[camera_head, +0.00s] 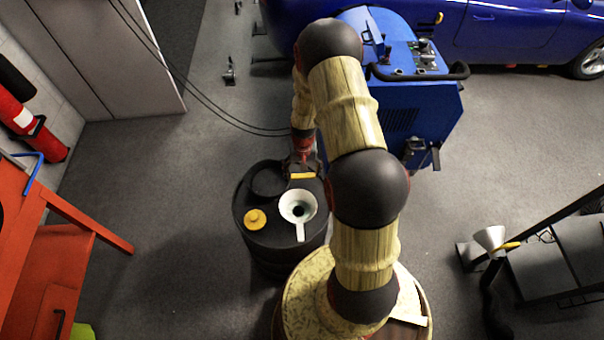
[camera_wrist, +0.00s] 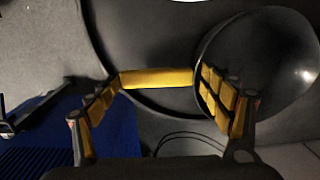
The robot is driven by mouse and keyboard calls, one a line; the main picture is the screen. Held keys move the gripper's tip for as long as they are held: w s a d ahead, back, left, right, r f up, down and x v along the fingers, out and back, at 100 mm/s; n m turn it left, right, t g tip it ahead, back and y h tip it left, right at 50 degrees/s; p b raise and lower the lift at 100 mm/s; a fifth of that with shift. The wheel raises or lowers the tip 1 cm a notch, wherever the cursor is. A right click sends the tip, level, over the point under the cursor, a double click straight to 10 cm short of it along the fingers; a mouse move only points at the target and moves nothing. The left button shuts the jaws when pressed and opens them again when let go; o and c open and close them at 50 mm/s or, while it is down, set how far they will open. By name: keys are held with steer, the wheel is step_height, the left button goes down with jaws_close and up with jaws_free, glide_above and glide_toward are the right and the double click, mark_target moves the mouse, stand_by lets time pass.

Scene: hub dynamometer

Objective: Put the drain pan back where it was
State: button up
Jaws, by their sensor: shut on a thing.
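The drain pan (camera_head: 268,181) is a round black dish with a yellow handle (camera_head: 302,176), at the back of the black drum's top (camera_head: 258,236). In the wrist view the pan (camera_wrist: 275,55) is at the right, with its yellow handle (camera_wrist: 158,77) between my fingers. My gripper (camera_head: 302,168) is shut on the handle, and its yellow-padded fingers (camera_wrist: 158,95) show at both ends of it. I cannot tell whether the pan touches the drum top. My arm hides part of the drum's right side.
A white funnel (camera_head: 298,208) and a yellow cap (camera_head: 255,220) are on the drum top near the pan. A blue machine (camera_head: 400,120) stands behind to the right. An orange bench (camera_head: 45,255) is at the left. Grey floor lies open left of the drum.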

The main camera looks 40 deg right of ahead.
steer(key=shift+f, duration=0.1)
steer(key=o, duration=1.5)
steer(key=shift+c, duration=0.2)
steer(key=shift+o, duration=0.2)
